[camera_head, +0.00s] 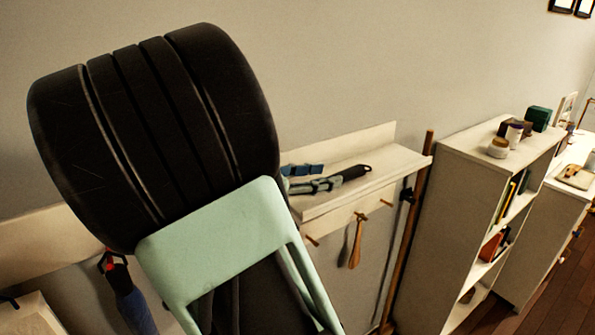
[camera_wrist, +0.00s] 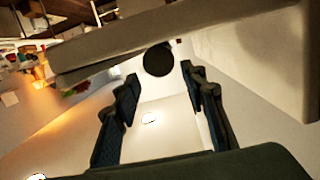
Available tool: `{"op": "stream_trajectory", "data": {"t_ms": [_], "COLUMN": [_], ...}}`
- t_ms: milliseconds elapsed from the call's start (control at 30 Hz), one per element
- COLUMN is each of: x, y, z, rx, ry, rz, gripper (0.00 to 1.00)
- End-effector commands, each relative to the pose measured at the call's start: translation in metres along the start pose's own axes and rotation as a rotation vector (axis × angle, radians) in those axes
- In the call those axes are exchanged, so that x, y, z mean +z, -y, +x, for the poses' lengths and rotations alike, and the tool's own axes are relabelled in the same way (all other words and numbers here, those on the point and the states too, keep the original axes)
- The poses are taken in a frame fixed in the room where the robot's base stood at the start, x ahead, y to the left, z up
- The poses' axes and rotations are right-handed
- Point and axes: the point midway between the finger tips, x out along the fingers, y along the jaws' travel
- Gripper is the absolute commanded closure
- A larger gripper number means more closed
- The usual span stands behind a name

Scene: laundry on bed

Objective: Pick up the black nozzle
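A black rounded piece, which looks like the nozzle (camera_head: 357,172), lies on the white wall shelf (camera_head: 355,190) in the head view. In the wrist view the nozzle (camera_wrist: 158,60) is a dark round shape just beyond the fingertips, framed between them. My gripper (camera_head: 332,174) reaches over the shelf from the left, its blue and dark fingers low over the board. In the wrist view my gripper (camera_wrist: 160,75) is open, with nothing between its fingers. I cannot tell how wide the gap to the nozzle is. My arm hides the left part of the shelf.
A ledge rises behind the shelf, against the wall. Pegs under the shelf hold a wooden-handled tool (camera_head: 355,245). A long wooden pole (camera_head: 408,230) stands at its right end. A white bookcase (camera_head: 450,190) is further right. A grey board (camera_wrist: 210,30) crosses the top of the wrist view.

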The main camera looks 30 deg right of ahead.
Motion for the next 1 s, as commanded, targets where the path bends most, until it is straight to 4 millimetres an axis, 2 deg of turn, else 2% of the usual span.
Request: {"op": "stream_trajectory", "data": {"t_ms": [33, 167, 367, 600, 700, 933, 1000], "x": [0.006, 0.011, 0.009, 0.008, 0.009, 0.011, 0.011], "y": [0.003, 0.005, 0.004, 0.004, 0.004, 0.005, 0.005], "z": [-0.003, 0.003, 0.025, 0.060, 0.068, 0.070, 0.070], "rx": [-0.008, -0.014, -0.013, -0.012, -0.013, -0.016, -0.016], "ry": [0.004, 0.010, 0.010, 0.009, 0.010, 0.012, 0.012], "rz": [-0.013, -0.025, -0.026, -0.026, -0.025, -0.024, -0.024], "gripper": [0.61, 0.61, 0.61, 0.61, 0.61, 0.61, 0.66]}}
